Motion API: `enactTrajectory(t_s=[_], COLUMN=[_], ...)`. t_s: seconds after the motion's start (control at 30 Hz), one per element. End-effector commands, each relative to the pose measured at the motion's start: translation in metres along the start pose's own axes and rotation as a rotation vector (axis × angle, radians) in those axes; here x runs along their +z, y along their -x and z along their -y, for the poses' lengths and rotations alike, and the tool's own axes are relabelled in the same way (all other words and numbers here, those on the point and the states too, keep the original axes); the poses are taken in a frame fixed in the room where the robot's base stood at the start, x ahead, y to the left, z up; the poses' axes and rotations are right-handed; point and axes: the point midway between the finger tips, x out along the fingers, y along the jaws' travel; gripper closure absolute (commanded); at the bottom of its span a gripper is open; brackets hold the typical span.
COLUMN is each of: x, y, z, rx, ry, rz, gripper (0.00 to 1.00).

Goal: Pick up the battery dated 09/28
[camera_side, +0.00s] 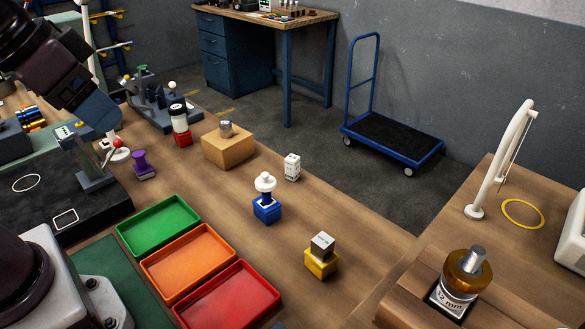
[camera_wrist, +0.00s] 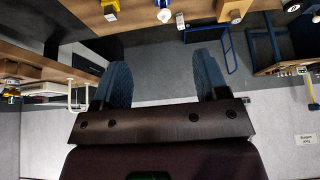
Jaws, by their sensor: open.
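No date 09/28 is legible, and I cannot tell which thing, if any, is the battery. Candidates in the side view are a small white block with dark print (camera_side: 292,167), a silver-topped cube with printed sides (camera_side: 322,245) on a yellow block (camera_side: 321,263), and a white-and-black cylinder (camera_side: 180,120) on a red block (camera_side: 183,138). My gripper (camera_wrist: 162,75) is open and empty in the wrist view, its two blue fingers wide apart. In the side view it is at the upper left, above the bench and apart from these things.
Green (camera_side: 158,225), orange (camera_side: 188,262) and red (camera_side: 228,297) trays line the front. A wooden block (camera_side: 228,149) bears a metal piece. A white-knobbed blue block (camera_side: 267,211) stands mid-bench. A brass-collared piece (camera_side: 468,270) stands right. A blue cart (camera_side: 393,138) is on the floor.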

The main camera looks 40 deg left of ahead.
Motion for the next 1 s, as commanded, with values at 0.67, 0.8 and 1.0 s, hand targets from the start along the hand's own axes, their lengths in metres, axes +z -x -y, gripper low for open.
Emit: enactTrajectory(t_s=[0.67, 0.8, 1.0], x=[-0.161, -0.185, -0.205], y=[-0.136, -0.190, -0.271], z=[-0.008, 0.001, 0.026], rx=[0.218, 0.302, 0.438], ry=[0.801, 1.031, 1.391], rz=[0.368, 0.468, 0.615], gripper=[0.33, 0.33, 0.33])
